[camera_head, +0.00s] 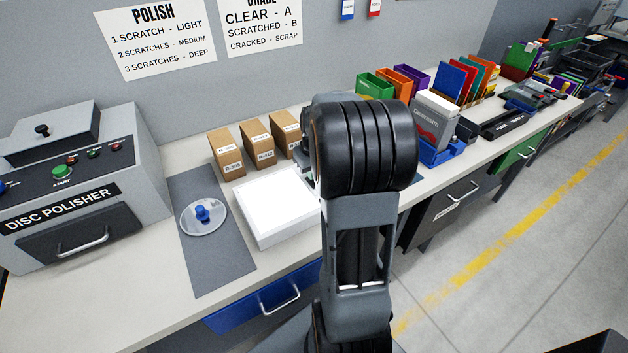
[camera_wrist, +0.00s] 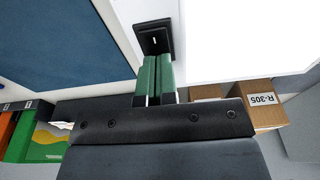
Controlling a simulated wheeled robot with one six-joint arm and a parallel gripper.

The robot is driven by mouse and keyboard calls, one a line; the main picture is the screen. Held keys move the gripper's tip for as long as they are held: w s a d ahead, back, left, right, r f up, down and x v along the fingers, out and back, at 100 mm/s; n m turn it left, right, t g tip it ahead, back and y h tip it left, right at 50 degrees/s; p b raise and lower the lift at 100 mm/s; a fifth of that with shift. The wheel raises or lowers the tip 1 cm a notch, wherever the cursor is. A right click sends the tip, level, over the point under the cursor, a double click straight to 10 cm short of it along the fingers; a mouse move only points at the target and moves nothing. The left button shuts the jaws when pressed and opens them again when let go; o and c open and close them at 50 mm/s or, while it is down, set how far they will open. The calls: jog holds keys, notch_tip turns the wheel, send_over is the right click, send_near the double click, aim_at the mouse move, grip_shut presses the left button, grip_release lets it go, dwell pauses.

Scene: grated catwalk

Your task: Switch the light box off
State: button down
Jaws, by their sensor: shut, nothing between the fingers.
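The light box (camera_head: 275,207) is a flat white box on the bench, left of my arm in the head view. Its top panel is bright white, and it also fills the upper right of the wrist view (camera_wrist: 245,40). A black rocker switch (camera_wrist: 153,36) with a small white mark sits on its pale edge strip. My gripper (camera_wrist: 156,60) shows two green fingers shut together with nothing between them. Their tips are right at the switch's near edge; I cannot tell whether they touch it. In the head view my arm hides the switch and most of the gripper.
Cardboard boxes (camera_head: 226,153) stand behind the light box. A dark mat (camera_head: 212,250) with a clear disc (camera_head: 203,216) lies to its left, beside the disc polisher (camera_head: 75,190). A blue holder with a grey box (camera_head: 436,122) and colored folders stand right of my arm.

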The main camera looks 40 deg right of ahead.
jog(key=shift+f, duration=0.2)
jog(key=shift+r+p, duration=2.6)
jog(key=shift+r, duration=0.95)
